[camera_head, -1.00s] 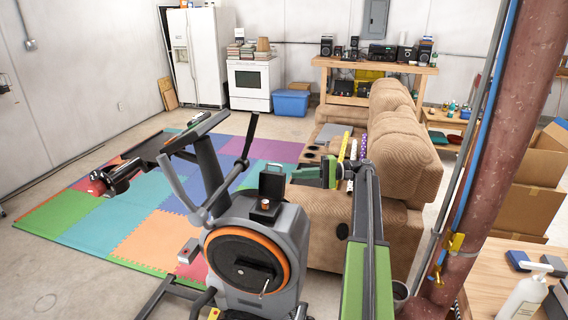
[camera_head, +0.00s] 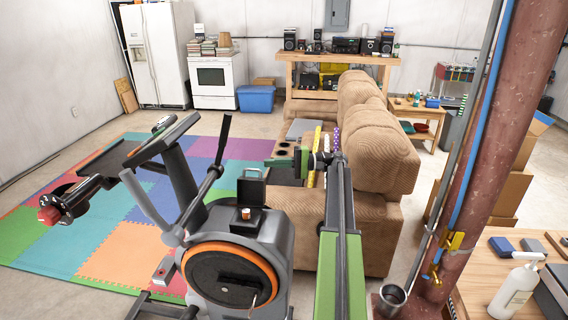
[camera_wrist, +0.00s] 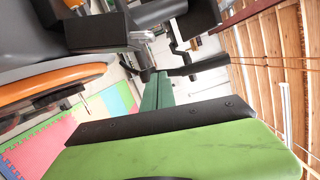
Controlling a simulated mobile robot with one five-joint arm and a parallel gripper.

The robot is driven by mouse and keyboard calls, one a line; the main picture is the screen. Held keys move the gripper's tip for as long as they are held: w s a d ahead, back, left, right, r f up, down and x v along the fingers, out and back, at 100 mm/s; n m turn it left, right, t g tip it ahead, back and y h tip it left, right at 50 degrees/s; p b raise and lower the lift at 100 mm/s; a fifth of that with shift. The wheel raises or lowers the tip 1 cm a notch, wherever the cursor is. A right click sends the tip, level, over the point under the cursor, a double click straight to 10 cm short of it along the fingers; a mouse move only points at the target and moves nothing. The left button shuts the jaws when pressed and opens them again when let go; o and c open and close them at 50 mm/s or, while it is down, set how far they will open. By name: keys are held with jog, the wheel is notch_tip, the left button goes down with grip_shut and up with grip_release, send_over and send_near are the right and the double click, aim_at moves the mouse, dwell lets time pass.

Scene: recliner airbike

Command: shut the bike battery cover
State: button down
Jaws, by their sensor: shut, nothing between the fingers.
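The exercise bike (camera_head: 275,245) stands in front of me, grey with an orange-ringed disc. On top of its housing is a small black battery compartment (camera_head: 232,222) with a copper-topped battery (camera_head: 246,214) in it. The black battery cover (camera_head: 251,188) stands up, open, behind the battery. My gripper (camera_head: 270,162) is shut and empty, just above and right of the cover in the head view; whether it touches cannot be told. In the wrist view my green gripper (camera_wrist: 158,92) points ahead, with the bike's orange ring (camera_wrist: 55,80) at left and what appears to be the cover (camera_wrist: 197,18) at top.
The bike's handlebars (camera_head: 215,165) rise left of the cover. A brown recliner (camera_head: 375,150) stands behind my arm. A rusty pillar (camera_head: 480,160) and a workbench (camera_head: 480,285) with a soap bottle (camera_head: 515,288) are at right. Coloured mats (camera_head: 120,265) cover the floor at left.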

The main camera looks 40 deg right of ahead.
aim_at(252, 186)
jog(key=a, duration=0.3)
jog(key=s+a, duration=0.1)
jog(key=a, duration=0.1)
jog(key=shift+a+r+p, duration=0.15)
jog(key=shift+r+p, duration=0.15)
